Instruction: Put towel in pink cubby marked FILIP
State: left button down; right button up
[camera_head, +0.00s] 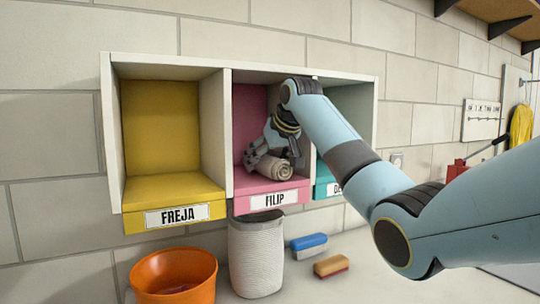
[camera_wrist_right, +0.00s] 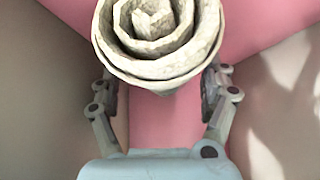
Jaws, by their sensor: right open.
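The rolled beige towel (camera_head: 272,167) lies on the pink floor of the middle cubby, marked FILIP (camera_head: 271,187), its spiral end near the front. In the right wrist view the towel's spiral end (camera_wrist_right: 160,35) fills the top middle, with pink panels behind it. My right gripper (camera_head: 262,152) is inside the pink cubby at the towel. In the wrist view its two fingers (camera_wrist_right: 162,100) stand open, one to each side of the towel; I cannot tell whether they touch it. Part of the cubby's right side is hidden behind my right arm. My left gripper is not in view.
The yellow FREJA cubby (camera_head: 160,125) on the left is empty. A teal cubby (camera_head: 325,178) is partly hidden by my arm. Below stand an orange bucket (camera_head: 172,275), a pale woven basket (camera_head: 256,258), a blue brush (camera_head: 308,244) and an orange brush (camera_head: 331,265).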

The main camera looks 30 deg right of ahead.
aim_at(284, 162)
jog(key=b+v, duration=0.1)
jog(key=v, duration=1.1)
jog(key=shift+f, duration=0.15)
